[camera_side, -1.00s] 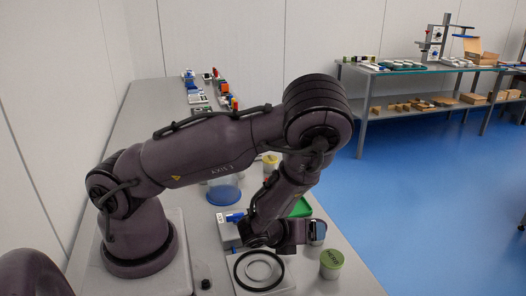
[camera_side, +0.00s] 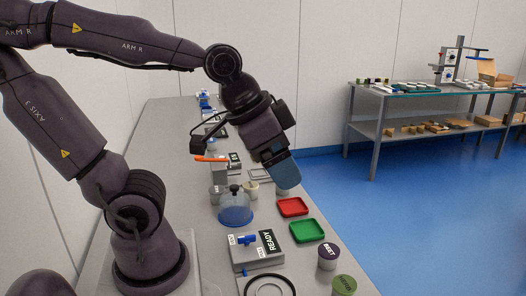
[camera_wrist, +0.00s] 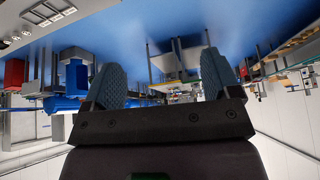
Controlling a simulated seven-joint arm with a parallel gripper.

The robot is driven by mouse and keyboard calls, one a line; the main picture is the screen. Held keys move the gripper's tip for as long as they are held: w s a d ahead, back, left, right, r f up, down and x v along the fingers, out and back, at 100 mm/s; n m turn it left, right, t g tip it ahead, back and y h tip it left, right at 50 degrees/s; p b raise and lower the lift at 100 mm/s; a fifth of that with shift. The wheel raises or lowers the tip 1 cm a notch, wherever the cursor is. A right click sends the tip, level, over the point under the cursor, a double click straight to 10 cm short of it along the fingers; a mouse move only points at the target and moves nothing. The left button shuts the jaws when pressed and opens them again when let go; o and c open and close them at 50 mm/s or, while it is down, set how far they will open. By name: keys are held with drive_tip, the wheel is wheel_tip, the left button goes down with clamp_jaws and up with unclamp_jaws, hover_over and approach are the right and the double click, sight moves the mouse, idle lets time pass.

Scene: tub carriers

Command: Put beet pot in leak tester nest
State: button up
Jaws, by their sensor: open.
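The beet pot (camera_side: 328,256), a pale pot with a dark purple lid and a BEET label, stands upright near the bench's right edge in the side view. My gripper (camera_side: 286,178) is raised well behind it, over the bench's right side, and does not touch it. In the wrist view my gripper (camera_wrist: 163,78) has its blue fingers wide apart with nothing between them. A grey device with a READY sign (camera_side: 269,241) and blue handle stands left of the beet pot. I cannot tell for sure which fixture is the leak tester nest.
A green-lidded pot (camera_side: 343,286) stands close in front of the beet pot. A green tray (camera_side: 306,231) and a red tray (camera_side: 292,207) lie behind it. A blue domed cover (camera_side: 235,212) and a black ring fixture (camera_side: 269,288) are to the left.

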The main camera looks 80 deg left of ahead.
drive_tip(key=shift+o, duration=0.4)
drive_tip(key=shift+s+a+r+n, duration=0.15)
drive_tip(key=shift+s+r+n, duration=0.25)
drive_tip(key=shift+s, duration=0.3)
drive_tip(key=shift+s+a+r+n, duration=0.1)
drive_tip(key=shift+s+r+n, duration=0.25)
drive_tip(key=shift+s, duration=0.3)
drive_tip(key=shift+f, duration=0.15)
